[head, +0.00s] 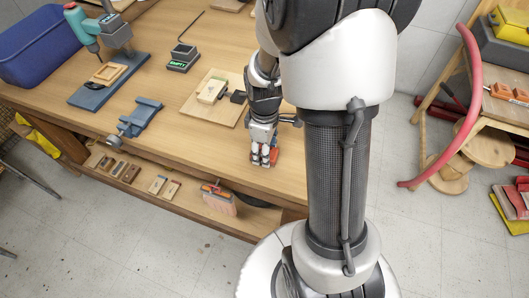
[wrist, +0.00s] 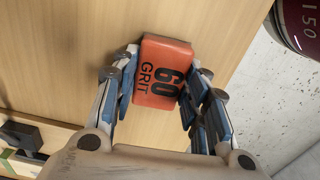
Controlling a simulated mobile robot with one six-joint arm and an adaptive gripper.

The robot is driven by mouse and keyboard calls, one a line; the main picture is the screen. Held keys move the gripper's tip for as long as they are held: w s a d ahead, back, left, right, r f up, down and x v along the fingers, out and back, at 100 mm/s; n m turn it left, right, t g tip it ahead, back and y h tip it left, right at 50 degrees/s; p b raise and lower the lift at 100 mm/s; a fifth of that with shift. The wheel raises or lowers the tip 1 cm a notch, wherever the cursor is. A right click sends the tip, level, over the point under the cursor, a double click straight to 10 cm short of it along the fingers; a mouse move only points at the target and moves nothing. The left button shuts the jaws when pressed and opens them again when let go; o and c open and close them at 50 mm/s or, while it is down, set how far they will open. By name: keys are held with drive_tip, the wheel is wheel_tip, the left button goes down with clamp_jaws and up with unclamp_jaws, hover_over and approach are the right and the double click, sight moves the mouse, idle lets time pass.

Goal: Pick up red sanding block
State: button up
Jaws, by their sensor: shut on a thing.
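The red sanding block (wrist: 162,73) is orange-red with black "60 GRIT" lettering and sits between the fingers of my gripper (wrist: 160,90) in the wrist view. The fingers press on its two opposite sides, so my gripper is shut on it. In the head view, my gripper (head: 264,155) is over the front edge area of the wooden workbench (head: 180,110), and a little of the red block (head: 272,156) shows by the fingertips. I cannot tell whether the block touches the bench top.
A wooden board (head: 205,112) with a pale block lies left of my gripper. A blue vise (head: 141,114), a drill press (head: 112,32) and a blue bin (head: 38,50) stand further left. A lower shelf (head: 140,180) holds several small blocks. A red hose (head: 462,130) hangs at the right.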

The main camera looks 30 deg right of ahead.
drive_tip(key=shift+r, duration=0.1)
wheel_tip(320, 180, up, 20)
drive_tip(key=p, duration=0.7)
